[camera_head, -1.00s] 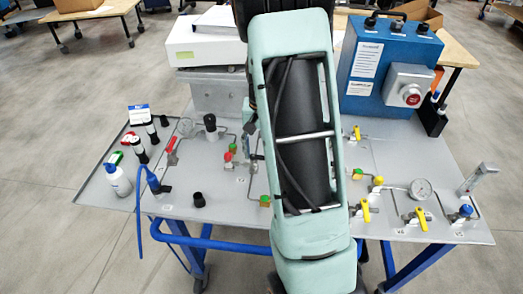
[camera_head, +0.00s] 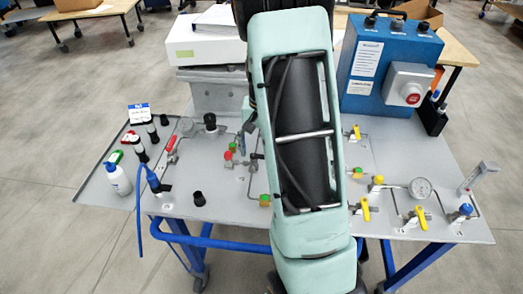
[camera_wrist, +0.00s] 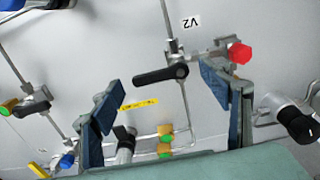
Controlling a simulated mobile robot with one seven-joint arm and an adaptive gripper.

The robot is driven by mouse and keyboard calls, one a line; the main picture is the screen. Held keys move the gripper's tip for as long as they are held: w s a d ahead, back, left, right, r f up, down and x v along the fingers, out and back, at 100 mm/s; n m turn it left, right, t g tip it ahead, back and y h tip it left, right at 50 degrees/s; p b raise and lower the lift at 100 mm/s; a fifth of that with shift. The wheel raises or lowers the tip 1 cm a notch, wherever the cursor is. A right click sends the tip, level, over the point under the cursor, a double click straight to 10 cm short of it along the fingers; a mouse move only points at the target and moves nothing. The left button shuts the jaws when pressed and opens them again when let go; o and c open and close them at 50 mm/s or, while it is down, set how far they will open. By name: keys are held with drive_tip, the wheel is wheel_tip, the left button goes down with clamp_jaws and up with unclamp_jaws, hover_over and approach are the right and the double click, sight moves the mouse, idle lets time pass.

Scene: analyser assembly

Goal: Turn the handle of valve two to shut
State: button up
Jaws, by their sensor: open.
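In the wrist view, valve two has a black lever handle (camera_wrist: 160,75) near a white label reading V2 (camera_wrist: 190,22). The handle lies roughly crosswise to the thin metal pipe, its free end toward the left. My gripper (camera_wrist: 162,82) is open, with one blue-padded finger to each side of the handle. The handle shows in the gap between the fingertips; I cannot tell whether either finger touches it. In the head view my arm covers the middle of the panel and hides this valve and my gripper.
A red knob (camera_wrist: 240,52) sits just beyond the right finger. Green-and-orange knobs (camera_wrist: 165,140) and thin pipes lie below the handle. A blue control box (camera_head: 388,65) with a red button stands at the panel's back right. A white bottle (camera_head: 117,180) stands at the left.

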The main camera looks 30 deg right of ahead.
wheel_tip(320, 180, up, 12)
idle(0.4)
idle(0.3)
